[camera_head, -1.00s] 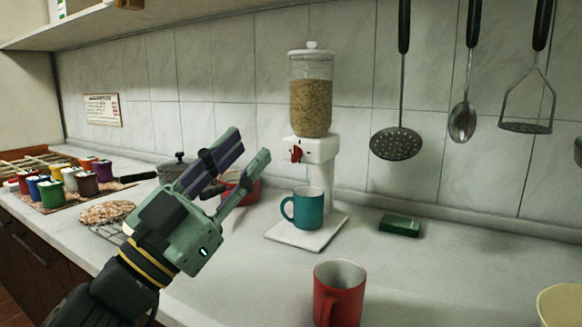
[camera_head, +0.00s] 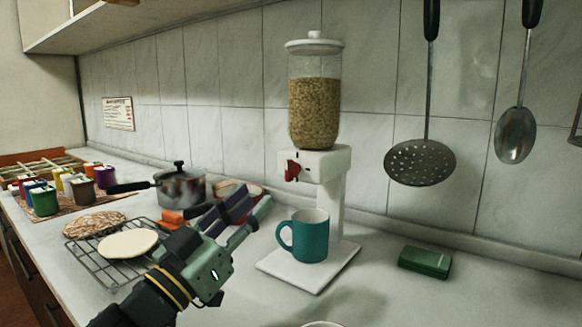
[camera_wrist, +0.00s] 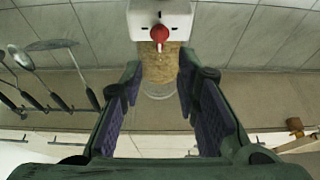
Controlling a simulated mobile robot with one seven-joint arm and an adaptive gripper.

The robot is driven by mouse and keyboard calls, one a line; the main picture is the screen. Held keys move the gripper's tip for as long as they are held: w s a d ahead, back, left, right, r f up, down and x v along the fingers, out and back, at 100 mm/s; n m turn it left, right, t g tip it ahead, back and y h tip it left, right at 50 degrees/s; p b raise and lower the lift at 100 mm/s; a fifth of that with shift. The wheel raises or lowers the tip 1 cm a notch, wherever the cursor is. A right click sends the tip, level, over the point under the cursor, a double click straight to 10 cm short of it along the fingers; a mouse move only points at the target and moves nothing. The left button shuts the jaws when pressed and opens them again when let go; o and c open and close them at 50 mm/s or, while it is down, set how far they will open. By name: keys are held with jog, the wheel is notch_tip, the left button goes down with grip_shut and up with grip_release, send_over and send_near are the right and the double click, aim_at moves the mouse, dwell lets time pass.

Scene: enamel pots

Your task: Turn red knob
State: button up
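The red knob (camera_head: 292,170) is on the front of the white dispenser head (camera_head: 322,163), below a clear jar of grain (camera_head: 314,110). In the wrist view the red knob (camera_wrist: 159,33) appears near the top centre, beyond the fingertips. My gripper (camera_head: 252,212) is at the lower left of the dispenser, below and apart from the knob. In the wrist view its two fingers (camera_wrist: 160,82) are spread wide with nothing between them. A teal mug (camera_head: 311,236) stands upright on the dispenser's white base (camera_head: 325,275), just right of my gripper.
A pot (camera_head: 180,188) and a wire rack (camera_head: 85,252) with round flatbreads (camera_head: 128,243) are to the left. A green box (camera_head: 425,262) lies right of the base. A slotted spoon (camera_head: 420,163) and a spoon (camera_head: 516,135) hang on the wall.

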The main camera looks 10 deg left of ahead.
aim_at(286, 168)
jog(key=p+x, duration=0.2)
jog(key=x, duration=0.8)
jog(key=shift+s, duration=0.1)
jog(key=shift+c, duration=0.5)
grip_shut()
